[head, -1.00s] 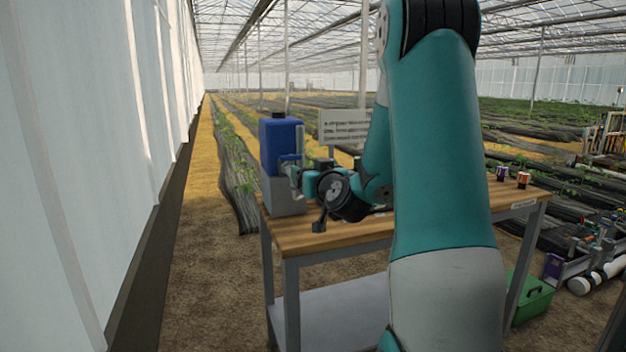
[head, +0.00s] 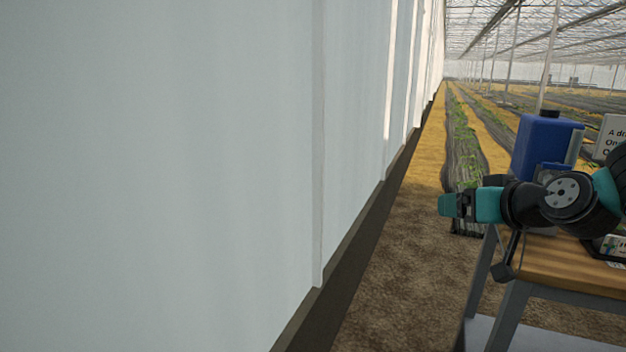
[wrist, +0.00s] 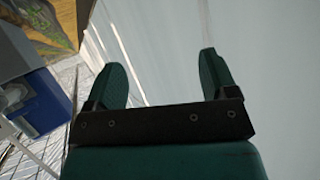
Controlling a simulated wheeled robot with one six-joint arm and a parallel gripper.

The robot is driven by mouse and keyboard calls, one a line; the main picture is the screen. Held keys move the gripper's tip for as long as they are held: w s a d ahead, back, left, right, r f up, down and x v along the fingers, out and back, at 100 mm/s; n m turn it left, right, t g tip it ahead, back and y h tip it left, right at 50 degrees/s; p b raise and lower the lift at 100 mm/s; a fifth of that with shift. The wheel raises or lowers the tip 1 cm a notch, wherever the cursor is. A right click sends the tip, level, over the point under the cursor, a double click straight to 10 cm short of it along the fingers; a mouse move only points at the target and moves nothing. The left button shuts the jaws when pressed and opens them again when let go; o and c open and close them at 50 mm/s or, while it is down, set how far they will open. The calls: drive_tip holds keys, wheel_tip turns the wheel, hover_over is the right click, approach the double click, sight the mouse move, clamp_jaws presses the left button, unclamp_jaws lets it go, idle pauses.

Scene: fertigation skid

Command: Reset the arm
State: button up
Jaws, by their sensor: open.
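My gripper (head: 447,205) reaches out to the left past the end of the wooden bench in the head view, pointing toward the white wall. In the wrist view my gripper (wrist: 170,75) has its two teal fingers spread apart, with nothing between them but the pale wall behind. The blue canister (head: 545,143) stands behind my wrist in the head view, apart from the fingers. It also shows at the left edge of the wrist view (wrist: 45,100). Most of my arm is out of frame at the right.
The white greenhouse wall (head: 200,170) fills the left half of the head view. The wooden bench (head: 575,262) stands at the lower right, with a white sign (head: 613,138) behind it. Bare soil (head: 410,265) lies between wall and bench. Crop rows (head: 465,150) run into the distance.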

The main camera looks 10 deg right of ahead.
drive_tip(key=s+a+f+n+g+y, duration=0.1)
drive_tip(key=s+a+n+g+y, duration=0.1)
drive_tip(key=s+a+g, duration=0.35)
drive_tip(key=s+a+f+n+g+y, duration=0.1)
drive_tip(key=s+a+n+g+y, duration=0.1)
drive_tip(key=s+a, duration=0.6)
drive_tip(key=s+a+f+n+g+h, duration=0.1)
drive_tip(key=s+a+n+g+h, duration=0.3)
drive_tip(key=s, duration=0.7)
wheel_tip(320, 180, up, 17)
drive_tip(key=a+m+g+y+p, duration=0.1)
drive_tip(key=p, duration=1.6)
drive_tip(key=shift+w+y, duration=0.2)
drive_tip(key=shift+y, duration=0.2)
